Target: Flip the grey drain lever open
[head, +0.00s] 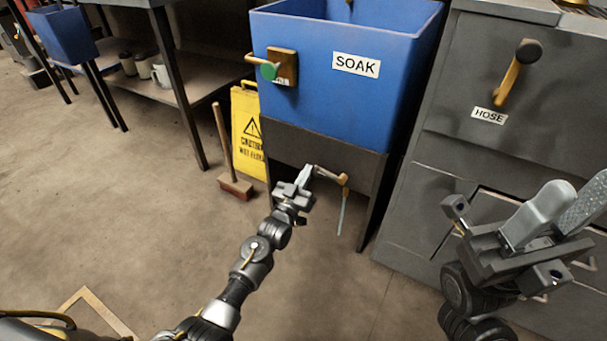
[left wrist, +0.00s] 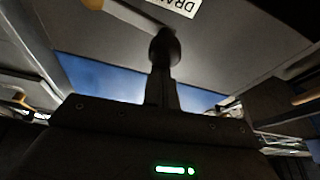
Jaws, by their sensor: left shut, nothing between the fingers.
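The grey drain lever (head: 328,174) sticks out to the left from a brass-coloured pivot (head: 344,180) under the blue SOAK tub. In the left wrist view the lever (left wrist: 128,14) crosses the top, below a partly cut-off label reading "DRA". My left gripper (head: 304,177) is shut and empty, with its fingertips at the lever's free end. Whether they touch it I cannot tell. A thin pale blue streak (head: 341,215) hangs below the pivot. My right gripper (head: 556,212) is open and empty at the lower right, well away from the lever.
The blue tub (head: 310,100) stands on a dark stand, with a green-knobbed valve (head: 269,71) on its front. A grey cabinet (head: 430,195) with a HOSE lever (head: 515,72) is to the right. A yellow sign (head: 246,125) and a broom (head: 235,185) stand left.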

